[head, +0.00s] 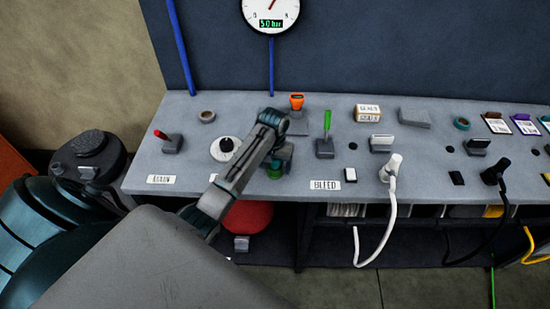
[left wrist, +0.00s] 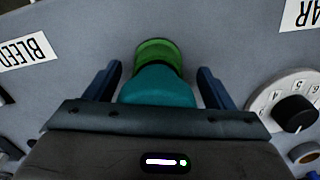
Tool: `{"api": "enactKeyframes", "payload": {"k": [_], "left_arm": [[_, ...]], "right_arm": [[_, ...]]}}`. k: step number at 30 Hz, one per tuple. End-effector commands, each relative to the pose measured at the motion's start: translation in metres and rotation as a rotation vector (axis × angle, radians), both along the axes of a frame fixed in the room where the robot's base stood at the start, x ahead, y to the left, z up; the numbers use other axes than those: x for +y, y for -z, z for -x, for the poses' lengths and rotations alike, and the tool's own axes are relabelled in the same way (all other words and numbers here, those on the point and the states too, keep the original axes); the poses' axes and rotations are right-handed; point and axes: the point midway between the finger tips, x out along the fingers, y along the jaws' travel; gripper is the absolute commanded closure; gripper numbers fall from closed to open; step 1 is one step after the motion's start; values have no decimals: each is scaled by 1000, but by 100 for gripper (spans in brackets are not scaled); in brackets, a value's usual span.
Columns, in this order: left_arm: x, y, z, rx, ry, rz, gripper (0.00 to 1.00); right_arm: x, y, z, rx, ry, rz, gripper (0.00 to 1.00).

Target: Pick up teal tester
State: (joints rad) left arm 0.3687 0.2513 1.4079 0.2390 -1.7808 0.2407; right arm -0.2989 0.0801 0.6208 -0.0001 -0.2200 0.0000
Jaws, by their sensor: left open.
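The teal tester (left wrist: 158,88), a teal body with a green end, stands between the fingers of my left gripper in the left wrist view. In the head view its green part (head: 275,173) shows near the bench's front edge, and the rest is mostly hidden by my arm. My left gripper (head: 278,162) is open and reaches down over it. In the left wrist view, gaps show between the tester and both fingers of the gripper (left wrist: 158,80).
A white dial (head: 222,152) is left of the gripper, and a green lever (head: 327,124) and the BLEED label (head: 326,185) are right. An orange-topped item (head: 297,102) stands behind. A white plug (head: 394,167) with a hanging cable is farther right on the grey bench (head: 230,103).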

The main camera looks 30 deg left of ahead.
Motion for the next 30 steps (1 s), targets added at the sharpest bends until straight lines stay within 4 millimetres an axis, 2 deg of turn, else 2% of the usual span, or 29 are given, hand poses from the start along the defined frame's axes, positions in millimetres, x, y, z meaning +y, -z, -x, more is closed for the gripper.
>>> {"api": "enactKeyframes", "payload": {"k": [5, 12, 14, 23, 30], "left_arm": [[0, 0, 0, 1, 0, 1, 26], [0, 0, 0, 1, 0, 0, 71], [0, 0, 0, 0, 0, 0, 74], [0, -2, -1, -1, -1, 0, 75], [1, -25, -3, -8, -1, -2, 75]], "right_arm": [[3, 0, -4, -4, 1, -3, 64], [-1, 0, 7, 8, 0, 1, 64], [-2, 0, 7, 9, 0, 2, 64], [-2, 3, 3, 4, 0, 2, 64], [-1, 22, 0, 0, 0, 1, 64]]}}
